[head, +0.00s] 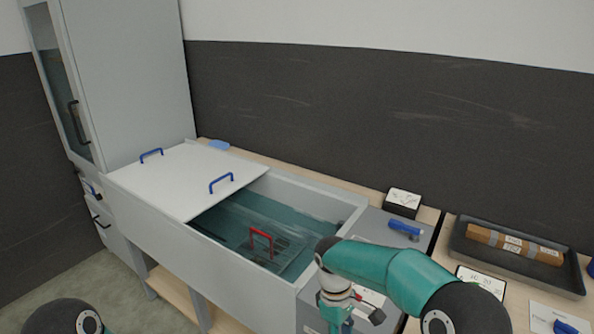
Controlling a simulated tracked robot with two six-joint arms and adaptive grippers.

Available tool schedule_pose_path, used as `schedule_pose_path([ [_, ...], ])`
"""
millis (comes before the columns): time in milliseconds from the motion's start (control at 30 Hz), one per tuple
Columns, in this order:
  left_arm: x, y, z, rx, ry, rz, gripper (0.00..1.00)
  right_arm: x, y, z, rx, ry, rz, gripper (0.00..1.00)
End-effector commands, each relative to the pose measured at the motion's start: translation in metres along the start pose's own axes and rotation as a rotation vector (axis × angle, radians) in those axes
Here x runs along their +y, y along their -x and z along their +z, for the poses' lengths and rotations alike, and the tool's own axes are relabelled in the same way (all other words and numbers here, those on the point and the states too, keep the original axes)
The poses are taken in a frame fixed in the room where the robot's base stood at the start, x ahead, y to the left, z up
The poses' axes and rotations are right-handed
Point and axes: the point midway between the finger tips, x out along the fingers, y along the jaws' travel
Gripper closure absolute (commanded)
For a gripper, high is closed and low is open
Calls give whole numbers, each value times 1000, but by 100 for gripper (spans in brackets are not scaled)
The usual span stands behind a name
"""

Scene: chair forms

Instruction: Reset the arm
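My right arm reaches in from the lower right, teal with dark joints, and bends down at its wrist. My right gripper (336,318) points down at the bottom edge, over the grey counter beside the tank. Its fingertips are cut off or too small to read, so I cannot tell whether it is open or holds anything. Of my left arm only a dark rounded joint shows in the bottom left corner; my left gripper is out of view.
A grey tank (330,195) of water holds a rack with a red handle (261,240). A white lid (180,180) with blue handles covers its left part.

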Motion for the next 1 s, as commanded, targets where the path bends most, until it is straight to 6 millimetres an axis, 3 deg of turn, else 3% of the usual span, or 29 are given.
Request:
schedule_pose_path([
  [267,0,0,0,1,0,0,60,-36,-115,5,169,-201,-173,62],
  [400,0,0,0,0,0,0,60,-72,-173,22,278,-422,-281,62],
  [500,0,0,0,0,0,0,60,-96,-202,41,338,-603,-336,62],
  [700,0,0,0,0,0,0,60,-130,-229,81,405,-903,-376,62],
  [867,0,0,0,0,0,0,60,-139,-235,100,425,-1018,-374,62],
  [1000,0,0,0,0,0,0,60,-140,-235,103,430,-1038,-371,62],
])
